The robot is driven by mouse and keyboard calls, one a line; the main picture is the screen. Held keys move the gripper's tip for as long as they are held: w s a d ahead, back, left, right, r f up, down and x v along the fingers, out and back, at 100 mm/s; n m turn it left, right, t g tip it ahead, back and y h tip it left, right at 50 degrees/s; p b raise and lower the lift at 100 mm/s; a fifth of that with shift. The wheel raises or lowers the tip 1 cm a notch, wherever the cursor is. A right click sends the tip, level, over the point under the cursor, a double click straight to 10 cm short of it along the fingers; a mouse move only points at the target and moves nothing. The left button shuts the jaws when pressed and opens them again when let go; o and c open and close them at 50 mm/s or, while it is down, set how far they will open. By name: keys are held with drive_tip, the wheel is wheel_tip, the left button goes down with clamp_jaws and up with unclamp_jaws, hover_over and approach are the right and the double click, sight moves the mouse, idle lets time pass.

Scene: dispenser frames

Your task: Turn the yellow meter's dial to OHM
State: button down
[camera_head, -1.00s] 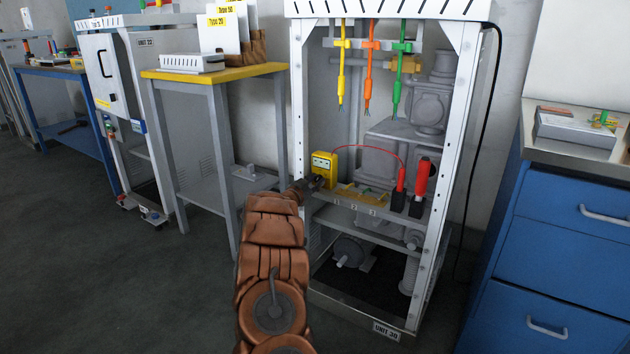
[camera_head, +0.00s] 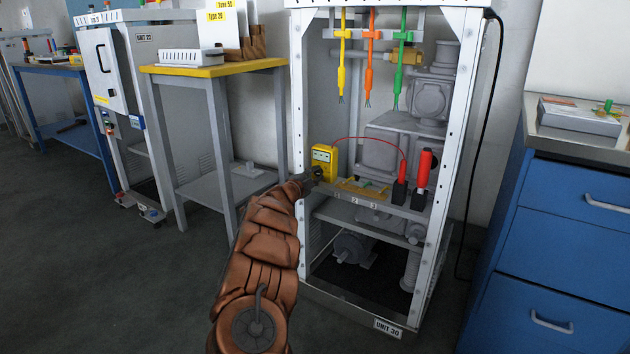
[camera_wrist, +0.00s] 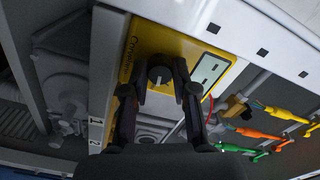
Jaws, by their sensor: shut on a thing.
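The yellow meter (camera_head: 324,156) stands on the shelf at the left side of the open frame marked Unit 30. It also shows in the wrist view (camera_wrist: 190,45), with its dark round dial (camera_wrist: 160,74) and a pale display (camera_wrist: 208,70) beside it. My gripper (camera_wrist: 160,80) is at the meter's face with its two fingers around the dial, shut on it. In the head view my gripper (camera_head: 312,176) reaches the lower part of the meter's face. The dial's markings are too small or hidden to read, so its setting cannot be told.
A red probe (camera_head: 423,168) and a second red probe (camera_head: 402,171) stand in black holders right of the meter, with a red lead arching to it. Yellow, orange and green cables (camera_head: 402,60) hang above. The frame's white left post (camera_head: 298,95) is close to my gripper.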

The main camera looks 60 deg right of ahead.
drive_tip(key=shift+m+b, duration=0.55)
drive_tip(key=shift+m, duration=0.55)
drive_tip(key=c, duration=0.9)
unclamp_jaws()
drive_tip(key=shift+a, duration=0.1)
drive_tip(key=a, duration=1.1)
drive_tip(key=shift+s+a, duration=0.3)
drive_tip(key=shift+a, duration=0.1)
